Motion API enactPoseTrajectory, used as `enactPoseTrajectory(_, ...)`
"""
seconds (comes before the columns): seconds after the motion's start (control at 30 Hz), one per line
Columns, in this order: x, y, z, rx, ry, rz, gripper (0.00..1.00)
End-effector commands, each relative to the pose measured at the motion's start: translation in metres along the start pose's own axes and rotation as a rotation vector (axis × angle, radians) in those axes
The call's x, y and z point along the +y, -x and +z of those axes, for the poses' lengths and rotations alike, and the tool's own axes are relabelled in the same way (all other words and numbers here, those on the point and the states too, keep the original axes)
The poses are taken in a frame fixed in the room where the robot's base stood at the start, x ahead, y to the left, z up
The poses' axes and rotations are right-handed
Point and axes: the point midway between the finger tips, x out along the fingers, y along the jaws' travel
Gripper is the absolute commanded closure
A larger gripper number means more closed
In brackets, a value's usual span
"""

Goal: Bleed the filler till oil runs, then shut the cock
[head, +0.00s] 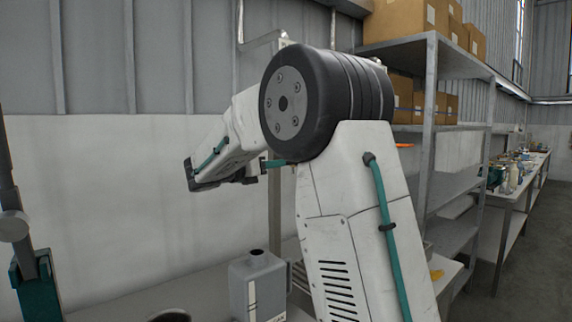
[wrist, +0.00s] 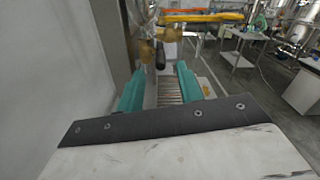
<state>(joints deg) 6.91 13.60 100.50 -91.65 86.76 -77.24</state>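In the wrist view my gripper (wrist: 160,74) has its two teal fingers spread apart, with nothing held between them. Just beyond the fingertips are brass-coloured fittings (wrist: 146,49) on a pale upright part, with a small dark knob or lever (wrist: 160,57) beside them. They look like the filler's cock, but the picture is too small to be sure. I cannot tell whether the cock is open or shut, and I see no oil running. In the head view my arm covers much of the middle, and the gripper's fingers cannot be made out.
A grey canister (head: 257,285) with an open neck stands on the bench, beside a dark round opening (head: 170,315). A teal-and-grey device (head: 38,285) is at far left. Shelving (head: 432,110) with cardboard boxes (head: 405,18) stands right. Yellow-orange bars (wrist: 203,16) cross beyond my gripper.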

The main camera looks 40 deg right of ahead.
Motion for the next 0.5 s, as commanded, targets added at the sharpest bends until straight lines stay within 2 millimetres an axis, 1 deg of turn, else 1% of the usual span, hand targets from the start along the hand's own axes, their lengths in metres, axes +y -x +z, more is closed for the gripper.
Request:
enactPoseTrajectory(0.03,-0.001,-0.01,0.0,0.001,0.0,-0.003,0.64)
enactPoseTrajectory(0.23,-0.001,-0.04,-0.001,0.002,-0.001,-0.002,0.64)
enactPoseTrajectory(0.4,0.0,-0.054,-0.001,0.002,-0.002,0.0,0.64)
enactPoseTrajectory(0.5,-0.001,-0.056,-0.001,0.003,-0.002,0.0,0.64)
